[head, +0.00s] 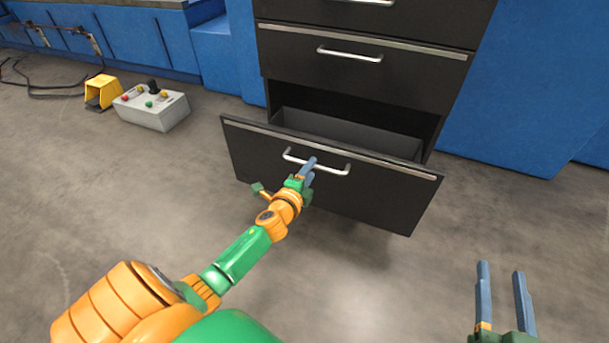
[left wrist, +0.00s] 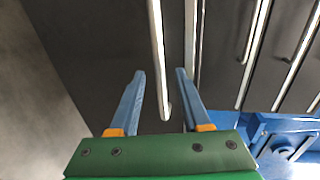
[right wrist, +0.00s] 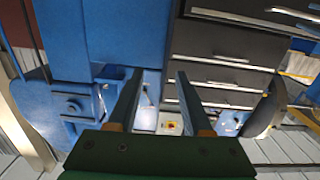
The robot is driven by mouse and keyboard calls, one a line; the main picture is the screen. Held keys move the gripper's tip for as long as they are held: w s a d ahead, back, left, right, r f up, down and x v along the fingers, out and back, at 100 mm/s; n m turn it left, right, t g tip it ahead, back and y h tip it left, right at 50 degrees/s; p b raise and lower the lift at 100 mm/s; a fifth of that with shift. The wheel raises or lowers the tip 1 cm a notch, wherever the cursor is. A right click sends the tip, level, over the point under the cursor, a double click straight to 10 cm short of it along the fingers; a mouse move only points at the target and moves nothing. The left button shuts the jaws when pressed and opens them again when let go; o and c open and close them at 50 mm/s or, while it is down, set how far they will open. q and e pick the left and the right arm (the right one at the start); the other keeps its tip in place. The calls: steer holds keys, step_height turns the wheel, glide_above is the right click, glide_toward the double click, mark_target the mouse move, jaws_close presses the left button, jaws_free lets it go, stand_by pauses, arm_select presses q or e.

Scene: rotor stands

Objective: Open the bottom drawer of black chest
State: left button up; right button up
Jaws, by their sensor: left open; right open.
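The black chest (head: 370,75) stands ahead of me. Its bottom drawer (head: 270,163) is pulled well out, and its grey inside shows behind the front panel. The drawers above are shut. The bottom drawer has a silver bar handle (head: 328,168). My left gripper (head: 308,168) is at this handle. In the left wrist view the handle (left wrist: 157,60) runs between the open fingers of the left gripper (left wrist: 160,75). Whether a finger touches it I cannot tell. My right gripper (head: 503,268) is open and empty over the floor at the lower right, away from the chest.
A grey control box (head: 153,110) with buttons and a yellow pedal (head: 102,91) lie on the floor to the left. Blue cabinets (head: 130,40) stand behind. The floor around the drawer is clear.

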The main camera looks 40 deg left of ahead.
arm_select(q)
steer(key=p+v, duration=0.1)
steer(key=v, duration=0.2)
steer(key=shift+s, duration=0.35)
arm_select(e)
steer(key=s+d+f+g+h, duration=0.1)
steer(key=s+d+f+g, duration=0.1)
steer(key=f+g, duration=0.3)
step_height(320, 180, down, 4)
steer(key=shift+s+f+m+g+h, duration=0.1)
steer(key=shift+s+m+g+h, duration=0.25)
steer(key=shift+s, duration=0.4)
